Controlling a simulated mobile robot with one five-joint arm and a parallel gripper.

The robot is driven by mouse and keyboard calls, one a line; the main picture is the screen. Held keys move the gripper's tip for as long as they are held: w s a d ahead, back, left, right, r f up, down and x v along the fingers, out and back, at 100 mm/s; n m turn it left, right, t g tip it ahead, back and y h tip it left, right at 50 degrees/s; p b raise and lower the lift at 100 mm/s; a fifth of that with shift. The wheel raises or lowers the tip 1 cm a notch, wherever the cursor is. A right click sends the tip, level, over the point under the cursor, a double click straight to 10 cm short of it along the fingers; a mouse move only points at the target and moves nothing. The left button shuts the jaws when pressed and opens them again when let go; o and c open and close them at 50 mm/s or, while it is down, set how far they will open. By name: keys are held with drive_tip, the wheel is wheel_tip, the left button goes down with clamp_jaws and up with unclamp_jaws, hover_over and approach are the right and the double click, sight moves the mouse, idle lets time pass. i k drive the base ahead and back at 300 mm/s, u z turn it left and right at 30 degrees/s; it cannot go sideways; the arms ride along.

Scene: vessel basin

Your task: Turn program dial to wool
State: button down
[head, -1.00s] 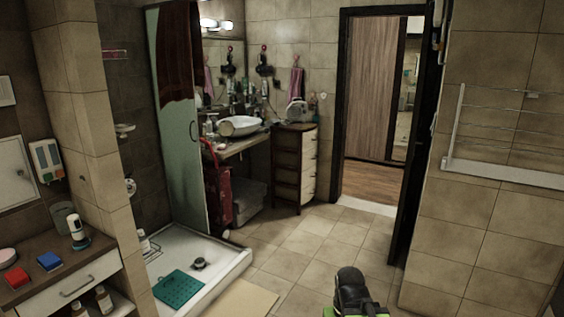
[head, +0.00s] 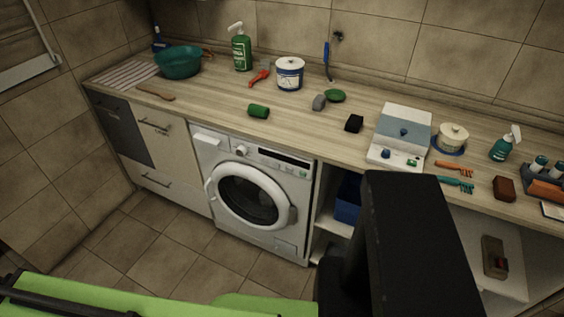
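A white front-loading washing machine (head: 205,160) stands under the wooden counter, left of the middle in the head view. Its round program dial (head: 240,151) is a small pale knob on the upper front panel, left of the dark display strip (head: 285,160). The dial's marks and the way it points are too small to read. The round door (head: 247,194) looks shut. My gripper cannot be made out. A large black part of my arm stands in the right foreground, apart from the machine in the picture, and hides part of the shelves.
Drawers (head: 165,150) stand left of the machine, open shelves right. The tiled floor (head: 150,235) before it is clear.

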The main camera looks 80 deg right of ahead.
sight(241, 150)
drive_tip(key=z, duration=2.2)
drive_tip(key=k, duration=1)
drive_tip(key=z, duration=0.4)
drive_tip(key=i, duration=0.95)
drive_tip(key=z, duration=0.05)
